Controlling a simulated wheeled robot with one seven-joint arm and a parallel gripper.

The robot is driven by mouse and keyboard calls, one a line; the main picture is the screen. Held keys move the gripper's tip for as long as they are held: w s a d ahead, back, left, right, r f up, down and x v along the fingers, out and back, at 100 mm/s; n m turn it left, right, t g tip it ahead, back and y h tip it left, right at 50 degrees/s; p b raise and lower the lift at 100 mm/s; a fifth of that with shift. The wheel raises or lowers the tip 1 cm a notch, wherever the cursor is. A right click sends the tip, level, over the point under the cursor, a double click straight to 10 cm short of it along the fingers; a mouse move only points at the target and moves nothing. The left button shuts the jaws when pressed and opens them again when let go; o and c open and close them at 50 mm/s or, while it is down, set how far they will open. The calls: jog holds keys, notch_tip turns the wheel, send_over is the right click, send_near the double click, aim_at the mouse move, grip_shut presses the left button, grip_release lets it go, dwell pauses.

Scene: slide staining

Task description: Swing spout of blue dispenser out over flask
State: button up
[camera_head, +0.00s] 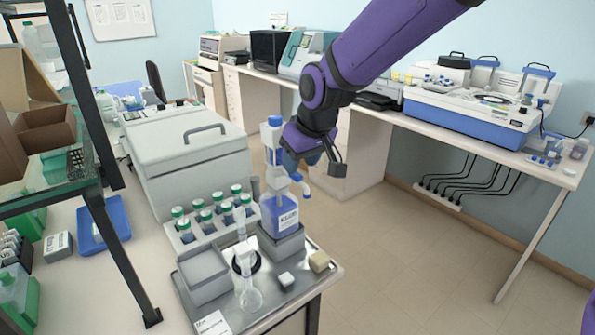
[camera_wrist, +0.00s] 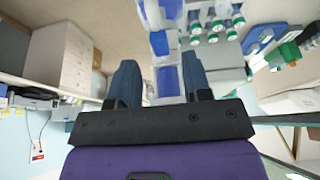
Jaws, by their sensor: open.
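The blue dispenser (camera_head: 284,212) stands upright on a grey block at the tray's back right, with a white pump column and blue cap. Its blue spout (camera_head: 305,190) sticks out to the right and bends down, away from the flask. The clear flask (camera_head: 250,299) stands on the tray in front and to the left of the dispenser. My gripper (camera_head: 297,165) is open beside the upper column, partly hiding it. In the wrist view my two blue fingers (camera_wrist: 160,70) are spread, with blue and white dispenser parts (camera_wrist: 167,80) between them. Contact cannot be told.
A rack of green-capped tubes (camera_head: 187,244) stands behind the tray (camera_head: 271,317). A grey open box (camera_head: 204,274) is left of the flask, and a white lidded machine (camera_head: 190,160) behind the rack. Open floor lies to the right.

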aim_at(297, 174)
jog(key=shift+x, duration=1.95)
jog(key=shift+s, duration=0.1)
jog(key=shift+c, duration=0.3)
grip_shut()
